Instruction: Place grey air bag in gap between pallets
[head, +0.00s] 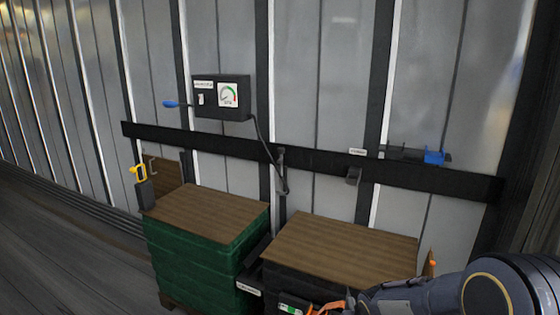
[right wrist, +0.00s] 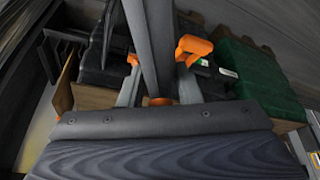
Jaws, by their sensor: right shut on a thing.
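My right gripper (head: 330,306) comes in from the lower right in the head view, at the front of the black pallet load (head: 335,285). Its orange-tipped fingers also show in the right wrist view (right wrist: 161,55). A long grey strip (right wrist: 155,40) lies between them, with an orange round part at its near end; it looks like the grey air bag, seen nearly edge-on. The bag cannot be made out in the head view. The green pallet load (head: 190,255) stands to the left, and a narrow dark gap (head: 265,250) separates the loads. My left gripper is not in view.
Brown boards top the green load (head: 205,213) and the black load (head: 345,247). A black rail (head: 315,163) crosses the ribbed wall behind. A gauge box (head: 221,97) hangs above, its hose dropping behind the gap.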

